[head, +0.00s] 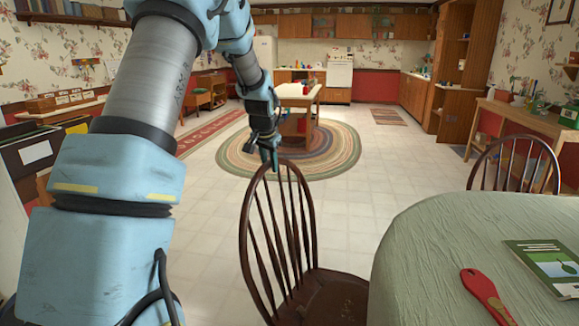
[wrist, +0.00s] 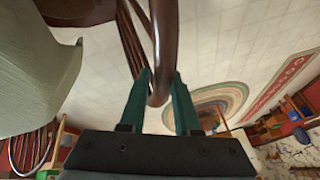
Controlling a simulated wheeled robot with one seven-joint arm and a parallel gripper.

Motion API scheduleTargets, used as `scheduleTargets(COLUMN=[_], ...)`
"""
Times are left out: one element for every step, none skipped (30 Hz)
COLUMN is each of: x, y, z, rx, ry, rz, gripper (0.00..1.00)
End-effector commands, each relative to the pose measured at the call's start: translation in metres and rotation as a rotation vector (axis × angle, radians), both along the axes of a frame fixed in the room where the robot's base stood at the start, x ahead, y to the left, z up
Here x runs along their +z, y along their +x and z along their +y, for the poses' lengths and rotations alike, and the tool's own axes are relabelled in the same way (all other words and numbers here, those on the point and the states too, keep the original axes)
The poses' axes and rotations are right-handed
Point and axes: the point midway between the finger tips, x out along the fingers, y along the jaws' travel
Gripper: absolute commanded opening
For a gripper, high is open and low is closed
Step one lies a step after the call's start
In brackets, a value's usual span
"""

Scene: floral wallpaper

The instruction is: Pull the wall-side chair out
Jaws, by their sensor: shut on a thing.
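A dark brown wooden chair (head: 325,298) with a spindled, hooped back stands at the left side of the table (head: 440,240), its seat partly at the table's edge. My gripper (head: 269,158) is at the top of the chair's back hoop. In the wrist view, the green fingers of my gripper (wrist: 161,88) are on either side of the hoop (wrist: 165,45), shut on it. A second dark chair (head: 502,155) stands across the table at the right, nearer the right-hand wall; only its back shows. The lower part of the held chair is cut off.
A red utensil (head: 485,292) and a green book (head: 545,265) lie on the cloth-covered table. Pale tiled floor (head: 210,205) is open left of and beyond the chair. An oval braided rug (head: 335,160) and an island (head: 295,105) are farther back.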

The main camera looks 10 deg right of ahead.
Motion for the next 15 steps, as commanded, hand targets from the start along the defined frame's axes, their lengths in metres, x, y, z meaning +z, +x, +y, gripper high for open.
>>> scheduleTargets(x=[0.001,0.001,0.001,0.001,0.001,0.001,0.001,0.001,0.001,0.001,0.001,0.001,0.001,0.001,0.001], y=[0.009,0.013,0.016,0.019,0.021,0.024,0.026,0.028,0.03,0.031,0.032,0.033,0.033,0.034,0.034], z=[0.011,0.014,0.018,0.021,0.023,0.026,0.028,0.03,0.032,0.032,0.033,0.034,0.035,0.035,0.036], rx=[0.01,0.01,0.008,0.008,0.008,0.007,0.008,0.007,0.006,0.006,0.005,0.006,0.006,0.005,0.005], ry=[0.001,0.001,0.001,0.001,0.001,0.001,0.001,0.002,0.002,0.002,0.002,0.002,0.002,0.001,0.001], rz=[-0.002,-0.002,-0.002,-0.002,-0.002,-0.003,-0.002,-0.002,-0.002,-0.002,-0.002,-0.002,-0.002,-0.003,-0.003], gripper=[0.0,0.0,0.0,0.0,0.0,0.0,0.0,0.0,0.0,0.0,0.0,0.0,0.0,0.0,0.0])
